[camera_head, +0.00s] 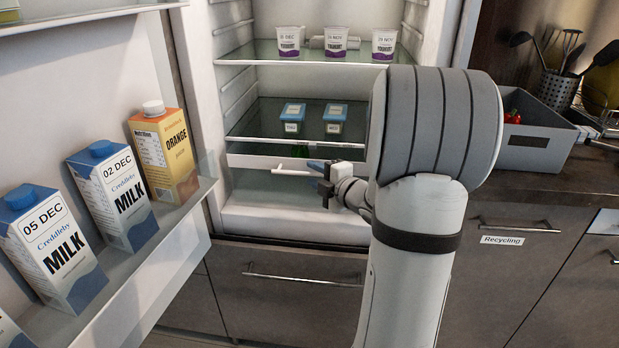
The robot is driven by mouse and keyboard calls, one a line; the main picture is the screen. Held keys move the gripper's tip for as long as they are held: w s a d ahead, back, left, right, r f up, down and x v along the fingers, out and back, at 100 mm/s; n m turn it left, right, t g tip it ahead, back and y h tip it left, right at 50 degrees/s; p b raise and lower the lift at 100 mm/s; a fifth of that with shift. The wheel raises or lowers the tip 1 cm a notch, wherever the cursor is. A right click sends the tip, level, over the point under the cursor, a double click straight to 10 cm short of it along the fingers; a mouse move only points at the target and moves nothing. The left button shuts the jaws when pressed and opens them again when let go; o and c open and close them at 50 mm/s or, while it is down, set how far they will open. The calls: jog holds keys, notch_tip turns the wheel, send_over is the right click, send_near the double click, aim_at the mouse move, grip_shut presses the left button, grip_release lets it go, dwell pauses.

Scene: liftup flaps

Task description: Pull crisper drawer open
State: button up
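The crisper drawer (246,161) is low in the open fridge, under the lowest glass shelf; a pale band marks its front. A white bar handle (290,172) stands out from it. Something green shows dimly behind the front. The drawer looks shut or nearly shut. My gripper (321,177), with blue and black parts, is at the right end of the handle, in front of the drawer. It overlaps the handle in the picture; I cannot tell whether the fingers are around it, touching it or apart. My arm hides the drawer's right side.
The fridge door shelf (165,225) on the left holds several cartons and is swung open. Yoghurt pots (333,42) and two blue-lidded boxes (335,118) stand on the shelves above. A grey bin (530,135) sits on the right counter. The space before the drawer looks free.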

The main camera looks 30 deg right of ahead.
jog(key=shift+w+a, duration=0.1)
jog(key=shift+w, duration=0.35)
jog(key=shift+c, duration=0.2)
grip_shut()
